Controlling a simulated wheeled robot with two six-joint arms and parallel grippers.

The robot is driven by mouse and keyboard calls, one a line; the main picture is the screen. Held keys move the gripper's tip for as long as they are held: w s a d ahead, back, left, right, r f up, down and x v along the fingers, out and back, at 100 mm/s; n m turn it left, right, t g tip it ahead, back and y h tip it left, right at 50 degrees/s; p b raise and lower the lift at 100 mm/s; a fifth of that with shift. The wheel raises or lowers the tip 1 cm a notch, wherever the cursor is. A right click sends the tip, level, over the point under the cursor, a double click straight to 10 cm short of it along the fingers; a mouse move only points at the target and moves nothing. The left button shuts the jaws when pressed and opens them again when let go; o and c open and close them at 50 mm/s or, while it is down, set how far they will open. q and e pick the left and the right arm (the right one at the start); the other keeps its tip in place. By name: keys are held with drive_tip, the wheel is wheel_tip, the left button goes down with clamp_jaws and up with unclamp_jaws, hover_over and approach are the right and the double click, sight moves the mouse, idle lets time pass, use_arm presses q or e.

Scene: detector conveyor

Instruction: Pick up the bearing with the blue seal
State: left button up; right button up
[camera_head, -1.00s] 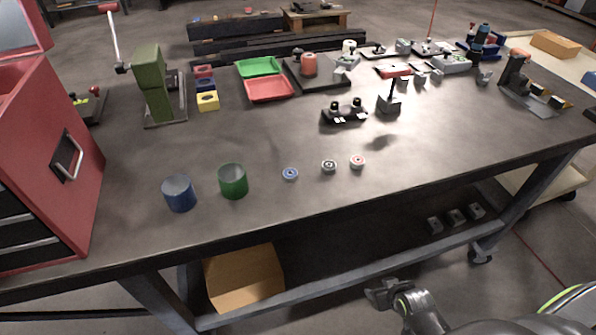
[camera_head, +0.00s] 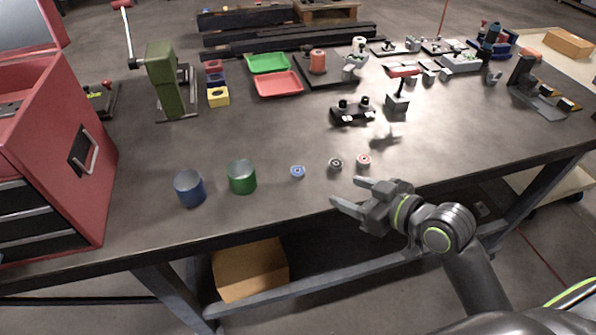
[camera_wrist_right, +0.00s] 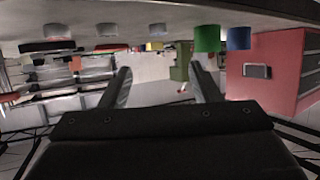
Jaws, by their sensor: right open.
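The bearing with the blue seal (camera_head: 297,171) lies flat on the dark table near its front edge. A bearing with a dark seal (camera_head: 336,164) and one with a red seal (camera_head: 363,160) lie to its right. My right gripper (camera_head: 346,192) is open and empty at the table's front edge, right of and in front of the blue-seal bearing, with its fingers pointing left. In the right wrist view its two fingers (camera_wrist_right: 160,85) stand apart with nothing between them, and three pale round shapes show along the top, colours unclear. My left gripper is out of view.
A green cup (camera_head: 242,177) and a blue cup (camera_head: 190,188) stand left of the bearings. A red tool cabinet (camera_head: 95,190) is at the far left. A black fixture (camera_head: 353,112) stands behind. The table around the bearings is clear.

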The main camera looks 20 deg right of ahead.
drive_tip(key=p, duration=0.1)
approach(298, 171)
drive_tip(key=x, duration=0.3)
drive_tip(key=shift+a, duration=0.3)
drive_tip(key=shift+d+p+x, duration=0.1)
drive_tip(key=shift+p+x, duration=0.35)
drive_tip(key=shift+x, duration=0.7)
drive_tip(key=shift+d+p+x, duration=0.15)
drive_tip(key=shift+p+x, duration=0.25)
drive_tip(key=shift+x, duration=0.75)
drive_tip(key=shift+w+a+f, duration=0.15)
drive_tip(key=shift+w+f, duration=0.05)
drive_tip(key=shift+w, duration=0.25)
drive_tip(key=shift+c, duration=0.5)
drive_tip(key=c, duration=1)
